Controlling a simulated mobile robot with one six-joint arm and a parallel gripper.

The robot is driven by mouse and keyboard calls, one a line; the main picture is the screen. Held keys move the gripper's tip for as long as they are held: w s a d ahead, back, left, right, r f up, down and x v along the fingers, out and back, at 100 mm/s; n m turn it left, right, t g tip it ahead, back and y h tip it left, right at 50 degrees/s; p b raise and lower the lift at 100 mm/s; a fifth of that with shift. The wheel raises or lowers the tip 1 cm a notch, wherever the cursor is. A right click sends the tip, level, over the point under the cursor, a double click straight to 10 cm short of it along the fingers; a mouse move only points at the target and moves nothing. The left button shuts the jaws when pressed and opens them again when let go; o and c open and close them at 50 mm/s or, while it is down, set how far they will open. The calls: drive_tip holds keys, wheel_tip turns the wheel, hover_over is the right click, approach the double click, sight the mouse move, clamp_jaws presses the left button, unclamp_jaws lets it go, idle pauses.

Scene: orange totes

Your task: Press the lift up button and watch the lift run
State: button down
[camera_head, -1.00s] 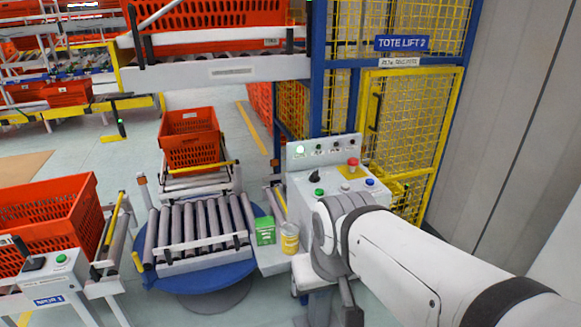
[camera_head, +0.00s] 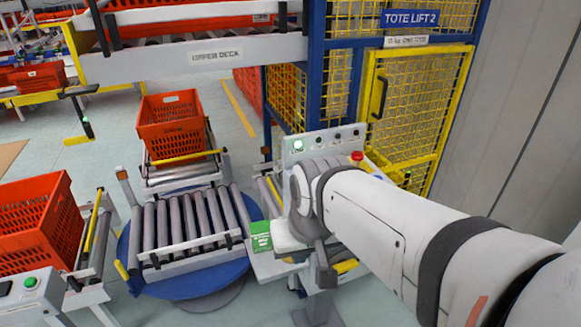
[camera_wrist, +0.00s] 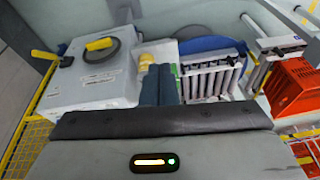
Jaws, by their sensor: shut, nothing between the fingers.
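The white control console (camera_head: 291,159) stands in front of the blue and yellow cage of Tote Lift 2 (camera_head: 408,18). Its back strip has a row of lamps, the leftmost one (camera_head: 298,145) lit green. A red mushroom button (camera_head: 357,155) shows at the right. My arm covers most of the console's top, so its other buttons, the lift up button among them, are hidden. My gripper (camera_wrist: 160,84) is shut and empty in the wrist view; in the head view its fingertips cannot be made out clearly. I cannot tell whether it touches anything.
A green box (camera_head: 260,236) sits on a shelf left of my arm. A roller turntable (camera_head: 190,285) on a blue disc lies further left, with an orange tote (camera_head: 171,121) behind it. Another orange tote (camera_head: 38,225) is at the left edge. The upper deck (camera_head: 205,58) spans the back.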

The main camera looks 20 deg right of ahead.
drive_tip(key=w+d+r+m+t+y+p, duration=0.1)
drive_tip(key=w+r+m+y+p, duration=0.15)
drive_tip(key=w+m, duration=0.65)
drive_tip(key=w+d+m+t+p, duration=0.2)
drive_tip(key=w+d+m+t, duration=0.2)
drive_tip(key=w+d+m, duration=1)
drive_tip(key=shift+w+d+f+m+t, duration=0.3)
drive_tip(key=shift+w+d+f+t, duration=0.1)
drive_tip(key=shift+w+d, duration=0.6)
drive_tip(key=shift+s+f+h, duration=0.1)
drive_tip(key=shift+h, duration=0.15)
wheel_tip(320, 180, down, 8)
drive_tip(key=b, duration=0.7)
drive_tip(key=shift+f+b, duration=0.3)
drive_tip(key=shift+b, duration=0.15)
drive_tip(key=shift+f, duration=0.1)
drive_tip(key=shift+f+b, duration=0.3)
drive_tip(key=shift+b, duration=0.15)
